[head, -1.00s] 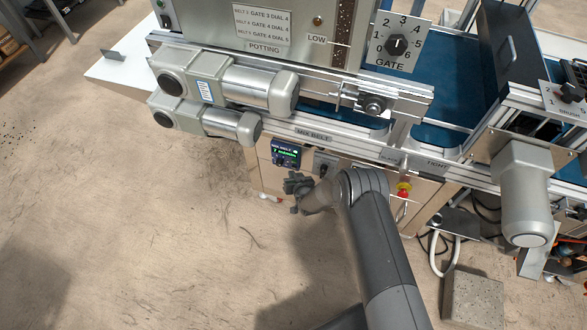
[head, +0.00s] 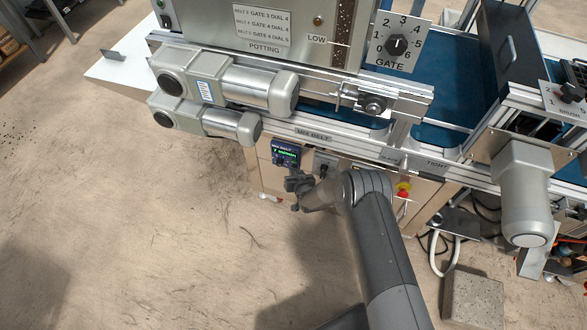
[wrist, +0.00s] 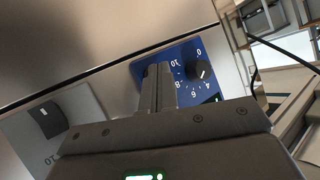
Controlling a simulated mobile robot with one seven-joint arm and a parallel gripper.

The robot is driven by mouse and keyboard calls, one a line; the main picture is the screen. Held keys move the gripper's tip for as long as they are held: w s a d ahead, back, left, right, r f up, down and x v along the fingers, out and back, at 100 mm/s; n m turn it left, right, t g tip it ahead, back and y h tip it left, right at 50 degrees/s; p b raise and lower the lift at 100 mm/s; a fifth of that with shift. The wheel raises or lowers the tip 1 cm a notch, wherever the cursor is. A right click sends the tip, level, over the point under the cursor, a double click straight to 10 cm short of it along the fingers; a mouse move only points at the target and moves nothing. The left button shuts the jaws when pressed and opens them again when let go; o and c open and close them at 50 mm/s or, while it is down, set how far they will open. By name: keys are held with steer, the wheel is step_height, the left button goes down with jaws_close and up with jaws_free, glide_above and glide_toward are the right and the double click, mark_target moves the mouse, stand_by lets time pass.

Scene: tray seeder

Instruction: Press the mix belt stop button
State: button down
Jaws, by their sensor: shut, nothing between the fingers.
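The mix belt control panel (head: 286,151) is a small dark blue box with lit green text, mounted under the rail labelled MIX BELT. In the wrist view the blue panel (wrist: 213,55) shows a black dial (wrist: 200,70) with numbers to 10 and a sliver of green display. My gripper (head: 293,182) is just below the panel in the head view. In the wrist view its shut, empty fingers (wrist: 157,75) overlap the panel's left part. I cannot make out a stop button; the fingers hide part of the panel. I cannot tell whether they touch it.
A grey plate with a black knob (wrist: 44,119) stands beside the blue panel in the wrist view. A red and yellow emergency button (head: 403,188) is right of my arm. Two motors (head: 215,122) project above left. Open floor (head: 130,220) lies to the left.

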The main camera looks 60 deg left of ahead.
steer(key=shift+s+d, duration=0.3)
steer(key=shift+d, duration=0.05)
steer(key=shift+s, duration=0.1)
steer(key=s+d, duration=0.4)
steer(key=shift+d, duration=0.1)
stand_by(0.5)
steer(key=shift+r, duration=0.1)
stand_by(0.6)
